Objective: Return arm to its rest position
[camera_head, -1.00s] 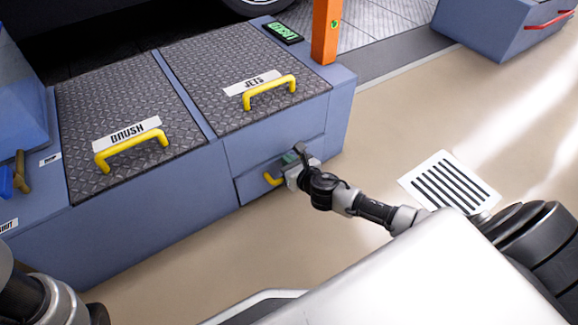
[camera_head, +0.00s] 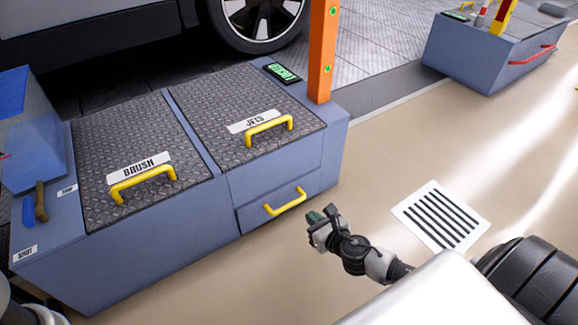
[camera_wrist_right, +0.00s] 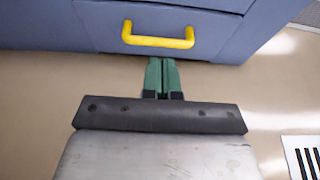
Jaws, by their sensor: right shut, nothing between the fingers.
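My right gripper (camera_head: 316,218) is in the head view, right of the blue cabinet's drawer and apart from it, over the beige floor. In the right wrist view its green fingers (camera_wrist_right: 162,77) are together with nothing between them. The drawer (camera_head: 262,211) appears closed, and its yellow handle (camera_head: 285,202) is free of the gripper. The handle also shows in the right wrist view (camera_wrist_right: 158,42), ahead of the fingertips. My left arm shows only a small part at the lower left of the head view, and its gripper is out of the picture.
The blue cabinet (camera_head: 180,240) has two lids, BRUSH (camera_head: 125,200) and JETS (camera_head: 230,110), both down. An orange post (camera_head: 322,60) stands at its back right corner. Another blue cabinet (camera_head: 480,60) is farther back. Open floor lies between.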

